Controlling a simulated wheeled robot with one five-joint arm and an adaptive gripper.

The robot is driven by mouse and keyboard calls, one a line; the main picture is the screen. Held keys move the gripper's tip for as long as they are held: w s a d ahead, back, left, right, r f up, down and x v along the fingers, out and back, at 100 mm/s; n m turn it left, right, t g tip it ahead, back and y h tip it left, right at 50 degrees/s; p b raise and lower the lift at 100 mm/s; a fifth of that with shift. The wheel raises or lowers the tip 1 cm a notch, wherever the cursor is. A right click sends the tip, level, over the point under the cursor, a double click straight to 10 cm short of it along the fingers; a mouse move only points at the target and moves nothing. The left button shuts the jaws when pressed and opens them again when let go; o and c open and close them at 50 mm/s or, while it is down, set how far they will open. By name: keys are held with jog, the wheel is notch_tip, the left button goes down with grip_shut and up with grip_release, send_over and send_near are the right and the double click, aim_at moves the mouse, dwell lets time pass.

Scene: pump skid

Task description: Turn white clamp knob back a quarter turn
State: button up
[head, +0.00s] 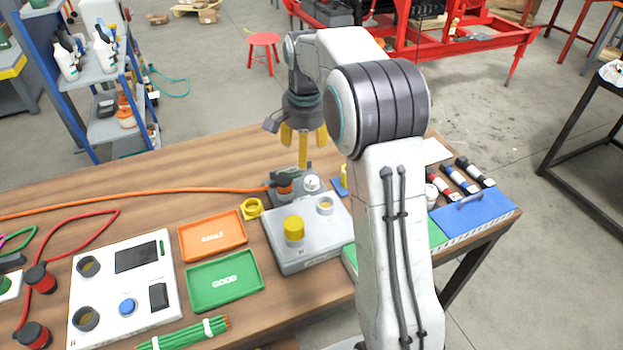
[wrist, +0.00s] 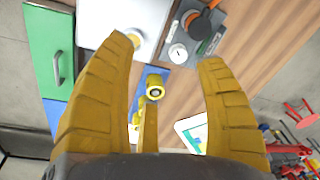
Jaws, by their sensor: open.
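The white clamp knob (head: 311,184) sits on a small dark grey fixture (head: 291,198) behind the grey box. In the wrist view the round white knob (wrist: 178,53) shows near the top, between the tips of two fingers and beyond them. My gripper (head: 304,148) has yellow fingers pointing down, spread apart and empty, above the fixture. In the wrist view my gripper (wrist: 167,54) is wide open. The knob is apart from the fingers. A black and orange plug (head: 284,182) with an orange cable sits in the fixture beside the knob.
A grey box (head: 283,257) with a yellow knob (head: 294,230) stands in front of the fixture. A yellow part on a blue base (wrist: 155,88) stands close to the knob. An orange cable (head: 150,194) runs left. Orange (head: 197,243) and green (head: 208,287) trays lie left.

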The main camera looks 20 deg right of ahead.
jog(key=w+d+f+m, duration=0.3)
jog(key=w+f, duration=0.3)
jog(key=m+g+p, duration=0.1)
jog(key=m, duration=0.3)
send_over(312, 180)
notch_tip(312, 180, down, 8)
jog(key=shift+a+f, duration=0.1)
jog(key=shift+a, duration=0.05)
jog(key=shift+f, duration=0.65)
jog(key=shift+f+p, duration=0.5)
jog(key=shift+f, duration=2.8)
jog(key=shift+c, duration=0.5)
jog(key=c, duration=1.1)
